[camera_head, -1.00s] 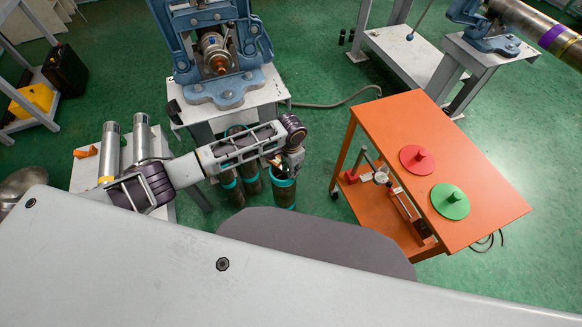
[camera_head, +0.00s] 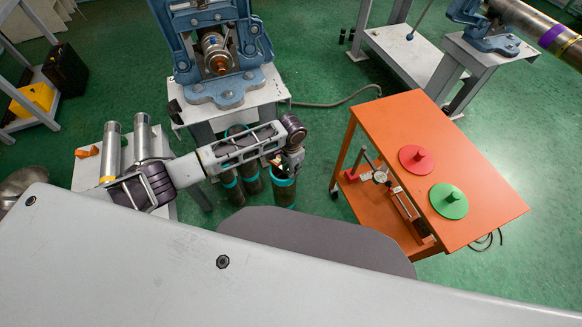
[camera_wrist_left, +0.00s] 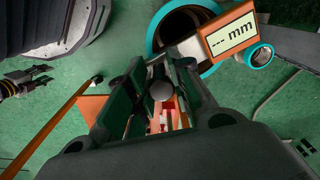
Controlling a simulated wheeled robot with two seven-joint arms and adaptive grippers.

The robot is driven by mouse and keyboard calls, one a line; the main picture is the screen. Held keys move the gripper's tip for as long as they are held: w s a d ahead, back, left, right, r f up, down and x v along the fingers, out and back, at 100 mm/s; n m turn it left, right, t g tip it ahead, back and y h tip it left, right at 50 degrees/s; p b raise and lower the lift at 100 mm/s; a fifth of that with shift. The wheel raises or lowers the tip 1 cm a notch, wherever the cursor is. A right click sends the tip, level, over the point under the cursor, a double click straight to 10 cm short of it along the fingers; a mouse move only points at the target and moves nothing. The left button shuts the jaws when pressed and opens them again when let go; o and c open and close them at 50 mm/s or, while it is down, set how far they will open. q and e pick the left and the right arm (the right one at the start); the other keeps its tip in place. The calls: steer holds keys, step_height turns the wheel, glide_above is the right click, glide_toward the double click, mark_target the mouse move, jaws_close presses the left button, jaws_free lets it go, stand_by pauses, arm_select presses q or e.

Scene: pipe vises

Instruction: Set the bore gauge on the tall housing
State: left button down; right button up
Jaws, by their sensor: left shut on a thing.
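My left gripper (camera_head: 290,165) hangs over the right-hand one of several dark cylinder housings with teal rims (camera_head: 284,193). It is shut on the bore gauge, whose orange display box (camera_wrist_left: 231,36) reads "--- mm" in the left wrist view. A round grey end shows between the fingers (camera_wrist_left: 160,95); the rest of the gauge is mostly hidden. A large teal-rimmed bore (camera_wrist_left: 158,34) opens beyond the fingers, partly behind the gauge, and a smaller teal ring (camera_wrist_left: 261,56) lies to its right. I cannot tell whether the gauge touches a rim.
A blue vise (camera_head: 222,88) stands on a grey bench behind the housings. An orange cart (camera_head: 470,205) at right carries a red disc (camera_head: 412,162) and a green disc (camera_head: 445,207), with a dial stand (camera_head: 380,177) below. Green floor is open between housings and cart.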

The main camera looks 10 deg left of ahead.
arm_select(q)
steer(key=shift+f, duration=0.25)
stand_by(0.7)
steer(key=c, duration=1.2)
jaws_free()
steer(key=shift+f, duration=0.1)
arm_select(e)
steer(key=shift+s+f, duration=0.1)
arm_select(q)
steer(key=shift+r+p, duration=1.3)
steer(key=shift+p, duration=0.15)
arm_select(e)
steer(key=shift+s+d+g, duration=0.5)
steer(key=shift+s+d, duration=0.55)
steer(key=shift+s, duration=2.6)
arm_select(q)
steer(key=shift+r+p, duration=2.25)
steer(key=shift+p, duration=0.45)
arm_select(e)
steer(key=s+a+r, duration=0.2)
steer(key=a+r, duration=0.3)
steer(key=shift+a, duration=0.15)
steer(key=shift+s, duration=0.1)
